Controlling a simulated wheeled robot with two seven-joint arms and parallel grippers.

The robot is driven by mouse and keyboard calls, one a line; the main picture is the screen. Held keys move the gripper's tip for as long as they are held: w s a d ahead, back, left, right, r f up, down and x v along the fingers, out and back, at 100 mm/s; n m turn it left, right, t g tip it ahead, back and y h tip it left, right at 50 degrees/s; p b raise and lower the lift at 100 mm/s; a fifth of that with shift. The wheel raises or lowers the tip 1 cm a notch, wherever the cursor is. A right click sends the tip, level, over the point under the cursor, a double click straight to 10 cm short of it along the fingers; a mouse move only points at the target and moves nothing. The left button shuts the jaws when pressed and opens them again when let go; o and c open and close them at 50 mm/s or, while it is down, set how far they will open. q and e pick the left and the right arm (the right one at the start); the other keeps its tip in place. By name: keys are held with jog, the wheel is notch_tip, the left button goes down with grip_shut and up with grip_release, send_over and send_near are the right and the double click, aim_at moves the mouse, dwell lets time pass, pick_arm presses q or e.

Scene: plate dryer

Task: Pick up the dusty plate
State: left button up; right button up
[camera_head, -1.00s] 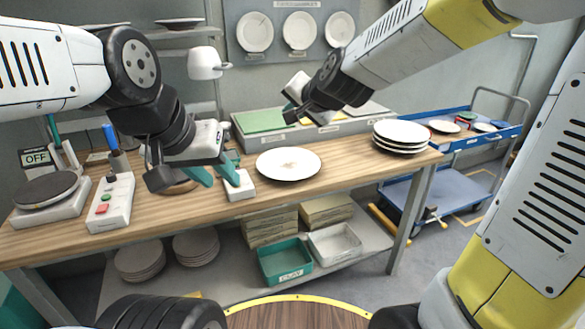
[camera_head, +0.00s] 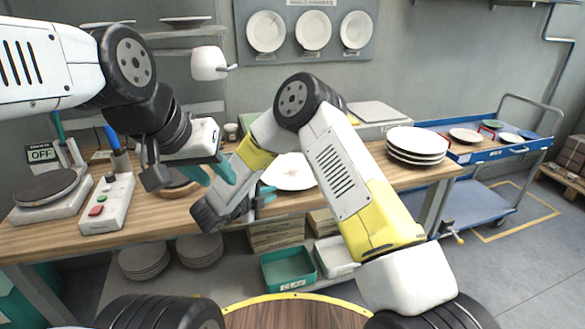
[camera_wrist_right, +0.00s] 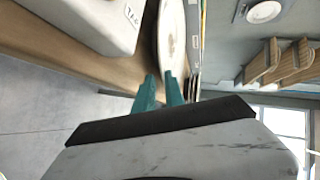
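The dusty plate (camera_head: 288,170), white with a brownish smudge, lies on the wooden bench and is partly hidden by my right arm. It also shows at a steep slant in the right wrist view (camera_wrist_right: 171,30). My right gripper (camera_head: 264,196) is at the plate's near left rim. In the right wrist view its two teal fingers (camera_wrist_right: 160,76) are apart, with the rim right at the gap between their tips; I cannot tell whether they touch it. My left gripper (camera_head: 214,178) is open and empty above the bench, left of the plate.
A stack of white plates (camera_head: 416,141) stands to the right on the bench. A hotplate (camera_head: 48,190) and a switch box (camera_head: 107,203) are at the left. A white box (camera_wrist_right: 90,18) sits close beside my right gripper. A blue cart (camera_head: 490,148) stands beyond the bench.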

aim_at(282, 187)
jog(key=x, duration=0.7)
jog(key=shift+w+d, duration=0.1)
jog(key=shift+w, duration=0.1)
jog(key=shift+c, duration=0.2)
grip_shut()
jog(key=shift+r, duration=0.25)
dwell(0.9)
